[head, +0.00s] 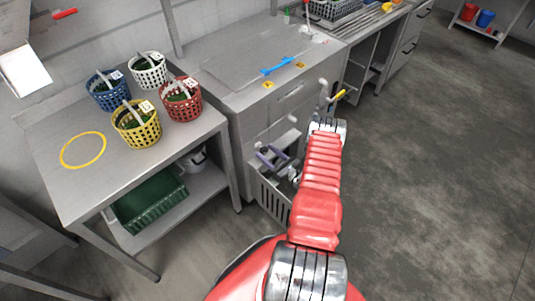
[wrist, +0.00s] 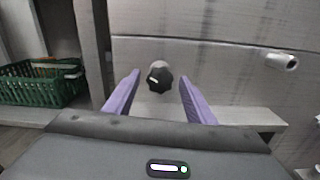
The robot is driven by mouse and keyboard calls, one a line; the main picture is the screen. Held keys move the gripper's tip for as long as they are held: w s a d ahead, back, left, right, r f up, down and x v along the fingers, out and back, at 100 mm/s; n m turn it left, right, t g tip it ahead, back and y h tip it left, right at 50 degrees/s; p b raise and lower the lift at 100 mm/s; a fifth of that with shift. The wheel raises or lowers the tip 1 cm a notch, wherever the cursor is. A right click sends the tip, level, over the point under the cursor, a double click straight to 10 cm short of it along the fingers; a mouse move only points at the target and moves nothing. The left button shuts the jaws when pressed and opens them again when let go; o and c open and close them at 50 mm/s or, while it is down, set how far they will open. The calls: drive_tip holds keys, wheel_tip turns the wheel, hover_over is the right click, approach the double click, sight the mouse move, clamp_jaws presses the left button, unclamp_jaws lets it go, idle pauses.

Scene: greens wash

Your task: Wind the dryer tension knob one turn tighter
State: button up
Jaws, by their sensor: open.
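The black dryer tension knob (wrist: 160,80) sits on a grey panel in the middle of the wrist view, with a lighter collar behind it. Its white mark points to the left. My gripper (wrist: 160,75) is open, with one purple finger on each side of the knob's outline. No contact shows, and I cannot tell how far ahead of the fingertips the knob is. In the head view my gripper (head: 272,156) is low in front of the grey cabinet. The knob cannot be made out there.
A slotted grey bin (head: 271,200) stands below my gripper. A steel table (head: 85,180) on the left holds yellow, blue, white and red baskets. A green crate (head: 150,207) is on its lower shelf. The floor to the right is clear.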

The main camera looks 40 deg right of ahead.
drive_tip(key=c, duration=1)
drive_tip(key=shift+c, duration=0.2)
drive_tip(key=shift+m, duration=0.4)
drive_tip(key=m, duration=1.1)
drive_tip(key=shift+d, duration=0.15)
drive_tip(key=shift+s, duration=0.1)
drive_tip(key=o, duration=1)
